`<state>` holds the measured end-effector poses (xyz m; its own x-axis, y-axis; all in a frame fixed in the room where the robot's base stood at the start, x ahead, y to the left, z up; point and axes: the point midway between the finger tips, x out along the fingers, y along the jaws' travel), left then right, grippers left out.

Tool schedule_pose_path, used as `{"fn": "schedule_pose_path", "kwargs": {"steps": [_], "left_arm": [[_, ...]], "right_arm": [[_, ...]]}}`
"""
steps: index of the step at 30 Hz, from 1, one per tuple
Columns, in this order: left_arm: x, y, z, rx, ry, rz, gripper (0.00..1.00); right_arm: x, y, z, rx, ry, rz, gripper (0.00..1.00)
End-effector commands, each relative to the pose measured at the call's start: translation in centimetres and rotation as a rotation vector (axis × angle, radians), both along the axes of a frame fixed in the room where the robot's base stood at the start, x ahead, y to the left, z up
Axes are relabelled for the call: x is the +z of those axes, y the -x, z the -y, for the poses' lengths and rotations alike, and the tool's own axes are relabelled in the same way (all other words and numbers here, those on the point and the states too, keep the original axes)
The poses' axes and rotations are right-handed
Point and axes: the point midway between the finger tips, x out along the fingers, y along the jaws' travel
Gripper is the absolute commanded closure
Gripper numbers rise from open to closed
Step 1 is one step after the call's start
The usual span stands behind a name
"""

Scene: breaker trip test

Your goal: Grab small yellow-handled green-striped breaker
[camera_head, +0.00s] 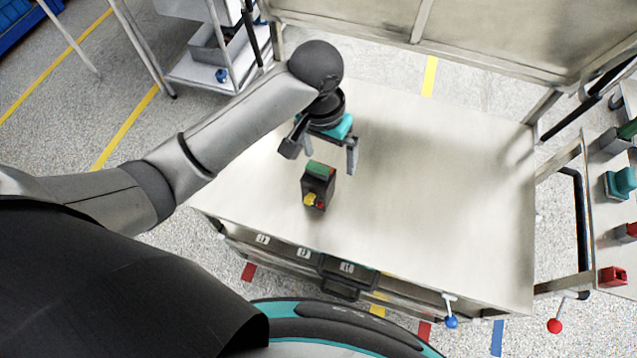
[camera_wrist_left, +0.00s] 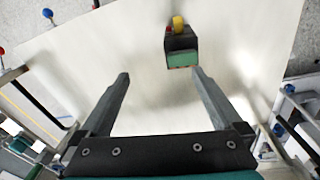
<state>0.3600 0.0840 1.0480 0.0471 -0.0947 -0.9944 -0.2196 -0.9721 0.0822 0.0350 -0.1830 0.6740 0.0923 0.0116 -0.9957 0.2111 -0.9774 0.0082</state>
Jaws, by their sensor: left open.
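The small dark breaker (camera_head: 317,188) stands on the pale table top (camera_head: 430,190), left of its middle. It has a green stripe on top, a yellow handle and a small red part on its front. In the left wrist view the breaker (camera_wrist_left: 181,47) shows beyond the fingertips, a little right of the middle between them. My left gripper (camera_head: 325,150) is open and empty, above and just behind the breaker in the head view. Its two fingers (camera_wrist_left: 160,75) are apart and not touching the breaker. My right gripper is not in view.
A side table (camera_head: 607,180) at the right holds several red, teal and dark devices. A metal cart (camera_head: 205,70) stands at the back left. A raised panel (camera_head: 480,50) runs along the table's back. The table's right half is clear.

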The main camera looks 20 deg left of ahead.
Motion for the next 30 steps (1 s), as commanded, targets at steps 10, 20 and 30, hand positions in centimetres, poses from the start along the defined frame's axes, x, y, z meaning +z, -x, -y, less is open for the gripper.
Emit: {"fn": "schedule_pose_path", "kwargs": {"steps": [10, 20, 30], "left_arm": [[1.5, -2.9, -2.6, 0.084, -0.094, -0.054, 0.00], [-4.9, -2.8, -2.6, 0.086, -0.096, -0.057, 0.00], [-8.3, -2.8, -2.6, 0.084, -0.094, -0.052, 0.00]], "right_arm": [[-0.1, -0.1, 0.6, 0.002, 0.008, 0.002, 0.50], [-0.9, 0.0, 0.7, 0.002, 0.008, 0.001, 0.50], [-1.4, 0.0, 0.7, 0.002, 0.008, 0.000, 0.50]]}}
